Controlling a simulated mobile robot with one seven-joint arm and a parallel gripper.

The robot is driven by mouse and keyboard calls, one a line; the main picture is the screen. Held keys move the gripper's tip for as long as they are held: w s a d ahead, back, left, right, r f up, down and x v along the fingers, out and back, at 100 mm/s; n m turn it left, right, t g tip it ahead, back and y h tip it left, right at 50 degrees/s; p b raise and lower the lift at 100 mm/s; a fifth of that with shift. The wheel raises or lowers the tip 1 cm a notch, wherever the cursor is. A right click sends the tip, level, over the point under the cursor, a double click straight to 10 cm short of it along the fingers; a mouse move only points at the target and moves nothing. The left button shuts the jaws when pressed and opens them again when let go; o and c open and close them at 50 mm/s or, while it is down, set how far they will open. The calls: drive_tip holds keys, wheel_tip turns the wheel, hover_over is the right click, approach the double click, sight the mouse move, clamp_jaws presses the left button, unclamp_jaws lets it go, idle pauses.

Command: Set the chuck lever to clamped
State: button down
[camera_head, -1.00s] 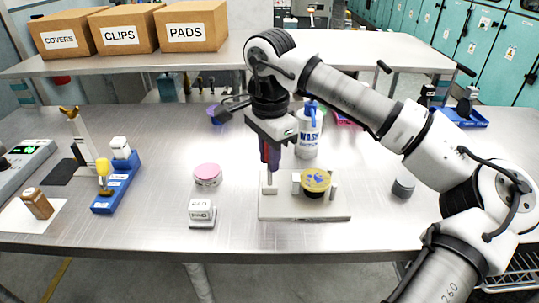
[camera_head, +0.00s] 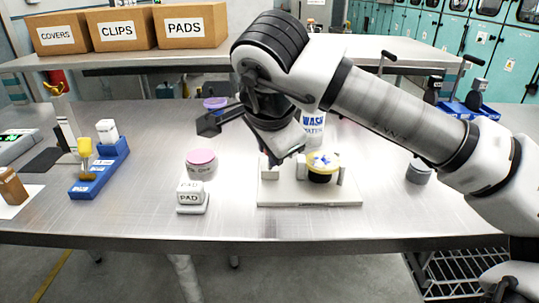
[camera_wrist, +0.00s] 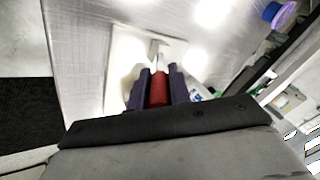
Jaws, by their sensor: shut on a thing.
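The chuck has a pale base plate (camera_head: 310,199) on the bench. The lever's pale lower end (camera_wrist: 156,52) runs to the plate (camera_wrist: 122,62). In the head view my tilted wrist hides the fingers and most of the lever, so its exact angle is hard to tell.
A WASH bottle (camera_head: 313,128) stands behind the chuck. A pink-lidded jar (camera_head: 201,163) and a PAD block (camera_head: 191,197) stand left of it; a grey cylinder (camera_head: 419,171) is to the right. A blue tray (camera_head: 100,172) is farther left. The front bench strip is clear.

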idle(0.4)
drive_tip(key=c, duration=1.3)
unclamp_jaws()
drive_tip(key=v, duration=1.4)
drive_tip(key=shift+p, duration=0.3)
drive_tip(key=shift+s+f, duration=0.1)
drive_tip(key=shift+f, duration=0.05)
